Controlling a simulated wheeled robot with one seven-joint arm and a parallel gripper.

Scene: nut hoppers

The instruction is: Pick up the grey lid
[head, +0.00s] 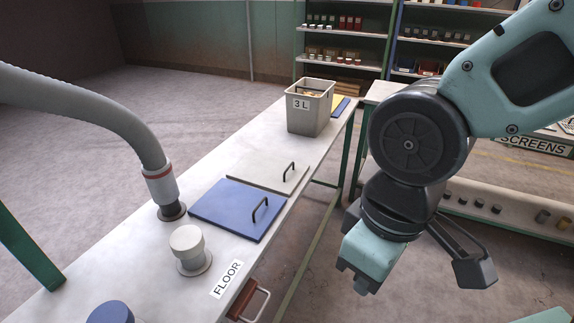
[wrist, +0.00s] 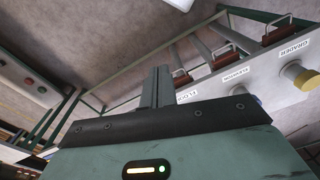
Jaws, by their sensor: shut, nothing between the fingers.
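The grey lid (head: 262,178) is a flat pale panel with a black arched handle (head: 289,172). In the head view it lies on the long white bench, just beyond the blue lid (head: 232,212), which has a similar handle. My gripper (head: 361,287) hangs off the bench's right side, to the right of both lids and apart from them. In the wrist view my gripper's fingers (wrist: 157,88) are together with nothing between them. The grey lid cannot be made out in the wrist view.
A grey 3 L bin (head: 310,112) stands farther along the bench (head: 218,168). A hose (head: 120,110) and a white knob (head: 187,243) are on the near left. Red-handled slides (wrist: 222,57) stick out from the bench edge. Shelves stand at the back.

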